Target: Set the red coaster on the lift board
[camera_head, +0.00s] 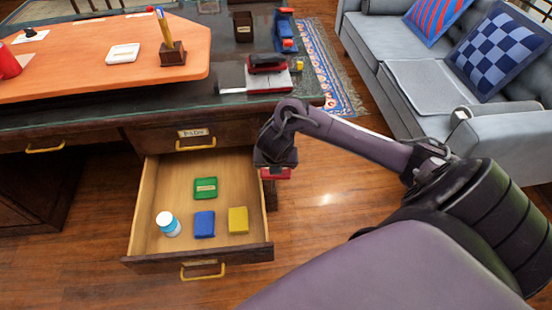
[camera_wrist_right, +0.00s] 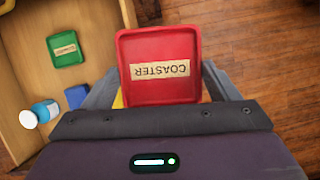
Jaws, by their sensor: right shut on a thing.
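The red coaster (camera_wrist_right: 158,52) is a square with a raised rim and a "COASTER" label, upside down in the right wrist view. My right gripper (camera_wrist_right: 160,95) is shut on it. In the head view only a red strip of the coaster (camera_head: 276,174) shows below the right gripper (camera_head: 275,163), by the right side of the open drawer. The orange board (camera_head: 95,58) on the desk, seemingly the lift board, is at the upper left, apart from the coaster. My left gripper is not in view.
The open drawer (camera_head: 262,252) holds a green square item (camera_head: 205,188), a blue block (camera_head: 204,224), a yellow block (camera_head: 238,220) and a bottle (camera_head: 168,224).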

